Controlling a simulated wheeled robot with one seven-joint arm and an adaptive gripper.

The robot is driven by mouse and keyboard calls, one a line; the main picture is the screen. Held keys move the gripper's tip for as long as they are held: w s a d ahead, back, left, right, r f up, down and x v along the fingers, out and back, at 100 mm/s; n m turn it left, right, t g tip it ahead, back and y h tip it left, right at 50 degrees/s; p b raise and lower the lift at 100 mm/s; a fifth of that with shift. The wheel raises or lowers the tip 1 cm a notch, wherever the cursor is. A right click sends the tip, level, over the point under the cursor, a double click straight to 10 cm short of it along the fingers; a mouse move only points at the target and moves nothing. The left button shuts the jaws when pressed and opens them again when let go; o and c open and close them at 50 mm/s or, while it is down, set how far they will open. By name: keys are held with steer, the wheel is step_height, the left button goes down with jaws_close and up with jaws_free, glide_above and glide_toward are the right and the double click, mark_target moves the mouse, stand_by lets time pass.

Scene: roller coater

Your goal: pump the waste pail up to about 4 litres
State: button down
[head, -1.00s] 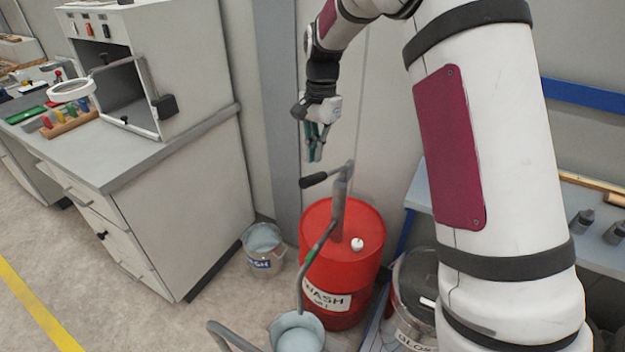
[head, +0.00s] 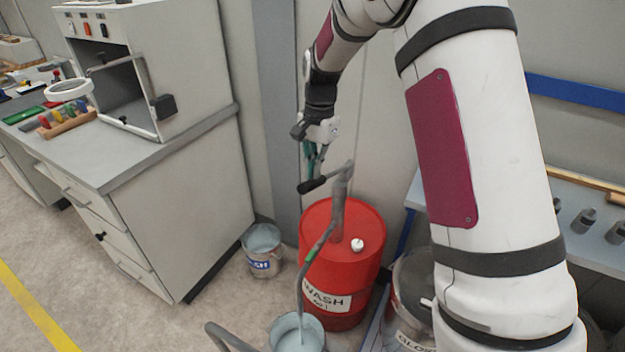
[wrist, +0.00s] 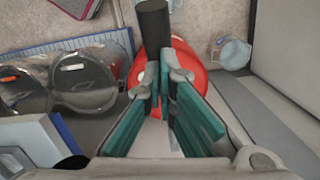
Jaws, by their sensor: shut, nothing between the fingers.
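The red drum (head: 318,270) labelled WASH stands on the floor with a grey hand pump (head: 338,208) on top. The pump's crank ends in a black grip (head: 312,186), which also shows in the wrist view (wrist: 153,28). A grey hose (head: 308,262) runs down into a pail (head: 285,346) in front of the drum; its level cannot be read. Another pail (head: 263,264), labelled WASH, stands left of the drum. My gripper (head: 312,174) is shut and empty, its teal fingertips at the black grip. It also shows in the wrist view (wrist: 162,82); contact cannot be told.
A grey cabinet bench (head: 180,190) stands at the left. A grey curved handle or tube (head: 225,338) shows at the bottom edge. The left floor is clear.

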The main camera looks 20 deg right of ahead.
mark_target(322, 177)
steer(key=shift+f+b, duration=0.5)
steer(key=shift+f, duration=1.6)
steer(key=shift+w+d+r+b, duration=0.25)
steer(key=shift+w+d+b, duration=0.1)
steer(key=shift+w+d, duration=0.25)
steer(key=shift+w+d+r+b, duration=0.2)
steer(key=shift+w+d+b, duration=0.15)
steer(key=shift+d, duration=0.3)
steer(key=shift+r, duration=0.1)
step_height(322, 177, up, 12)
steer(key=shift+w+d, duration=0.3)
steer(key=shift+d, duration=0.15)
